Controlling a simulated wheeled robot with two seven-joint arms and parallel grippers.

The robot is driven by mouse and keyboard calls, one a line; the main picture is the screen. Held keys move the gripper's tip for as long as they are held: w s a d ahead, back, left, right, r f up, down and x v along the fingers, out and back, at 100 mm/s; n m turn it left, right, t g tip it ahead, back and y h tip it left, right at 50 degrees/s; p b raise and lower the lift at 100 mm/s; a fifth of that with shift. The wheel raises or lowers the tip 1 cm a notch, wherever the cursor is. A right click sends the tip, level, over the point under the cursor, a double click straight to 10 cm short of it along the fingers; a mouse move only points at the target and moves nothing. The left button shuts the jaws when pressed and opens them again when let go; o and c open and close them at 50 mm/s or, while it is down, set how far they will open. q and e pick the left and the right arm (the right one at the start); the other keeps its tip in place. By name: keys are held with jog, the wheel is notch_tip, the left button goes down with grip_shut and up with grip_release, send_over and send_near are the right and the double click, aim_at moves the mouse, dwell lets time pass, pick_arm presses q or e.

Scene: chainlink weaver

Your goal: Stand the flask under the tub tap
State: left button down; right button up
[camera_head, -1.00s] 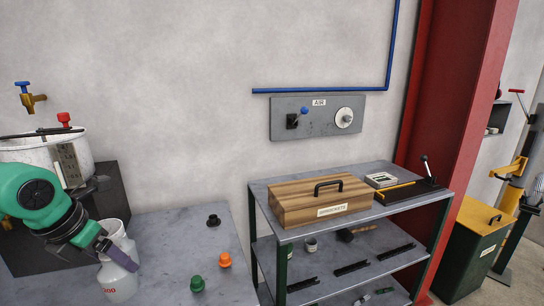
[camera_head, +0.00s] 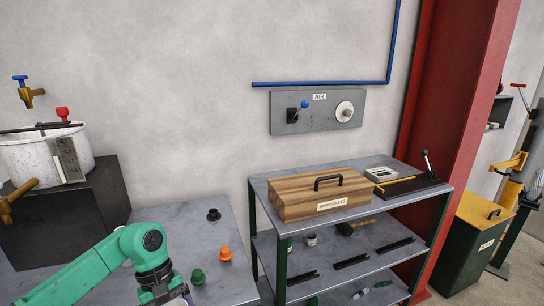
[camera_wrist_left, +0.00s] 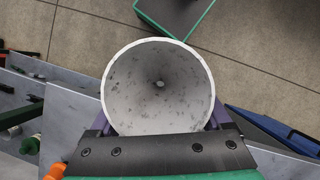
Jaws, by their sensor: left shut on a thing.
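The flask (camera_wrist_left: 158,85) is a pale, round-mouthed vessel seen from above in the left wrist view, looking into its speckled grey inside. My left gripper (camera_wrist_left: 160,128) is shut on it, with purple fingers at both sides. In the head view my left gripper (camera_head: 176,299) is at the bottom edge, and the flask is mostly out of frame or hidden. The white tub (camera_head: 30,160) stands on a dark block at the left. The brass tub tap (camera_head: 14,199) sticks out low in front of it, partly cut by the left edge. My right gripper is out of view.
Green (camera_head: 198,276), orange (camera_head: 225,253) and black (camera_head: 213,214) caps stand on the grey bench (camera_head: 180,222). A wall tap (camera_head: 31,94) with a blue handle is above the tub. A shelf unit (camera_head: 262,195) with a wooden box (camera_head: 318,197) stands to the right.

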pick_arm(q)
jog(key=s+d+f+m+g+y, duration=0.1)
jog(key=s+d+f+m+y, duration=0.2)
jog(key=m, duration=0.5)
jog(key=x, duration=0.2)
jog(key=shift+f, duration=0.2)
jog(key=shift+s+a, duration=0.1)
